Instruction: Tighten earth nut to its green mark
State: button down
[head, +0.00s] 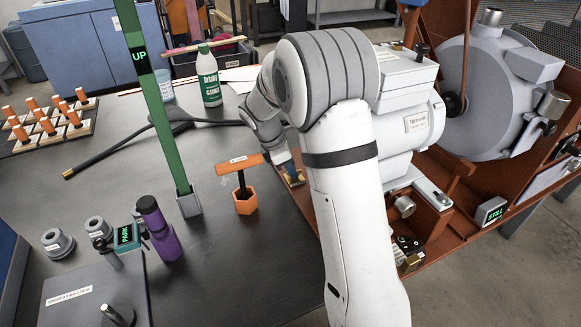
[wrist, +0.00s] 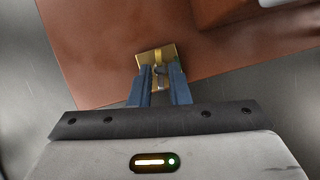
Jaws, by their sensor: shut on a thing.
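My gripper (wrist: 161,80) reaches down to a brass plate (wrist: 154,56) on a reddish-brown surface in the wrist view. Its two blue fingers are shut around a small grey metal piece (wrist: 158,71) at the plate, which looks like the earth nut. The fingers hide most of it. In the head view my gripper (head: 291,174) is partly behind my arm, just right of an orange T-handled tool, and the nut is hidden.
The orange T-handled tool (head: 242,190) stands close to the left of my gripper. A green post (head: 160,110) marked UP stands further left. The roaster (head: 490,95) is at the right. A white bottle (head: 209,78) is behind.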

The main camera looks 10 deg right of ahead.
jog(key=shift+r+m+p, duration=0.1)
jog(key=shift+m+p, duration=0.3)
jog(key=shift+p, duration=0.2)
jog(key=shift+w+r+m+g+p, duration=0.1)
jog(key=shift+m+g+p, duration=0.45)
jog(key=shift+p, duration=0.2)
jog(key=m+g+p, duration=0.1)
jog(key=m+p, duration=0.2)
jog(key=shift+w+d+m, duration=0.1)
jog(key=shift+w+m, duration=0.05)
jog(key=shift+m, duration=0.2)
jog(key=m+p, duration=0.1)
jog(key=m, duration=0.1)
jog(key=m+g+y+p, duration=0.1)
jog(key=m+p, duration=0.1)
jog(key=shift+w+d+m+g+y, duration=0.1)
jog(key=shift+w+m+g+y, duration=0.1)
jog(key=shift+m+g+y, duration=0.1)
jog(key=shift+d+f+m+g+y+p, duration=0.15)
jog(key=shift+m+y+p, duration=0.1)
jog(key=shift+m, duration=0.4)
jog(key=shift+a+f+m+g+y+p, duration=0.15)
jog(key=shift+m+p, duration=0.1)
jog(key=shift+m, duration=0.4)
jog(key=shift+d+r, duration=0.1)
jog(key=c, duration=1.5)
grip_release()
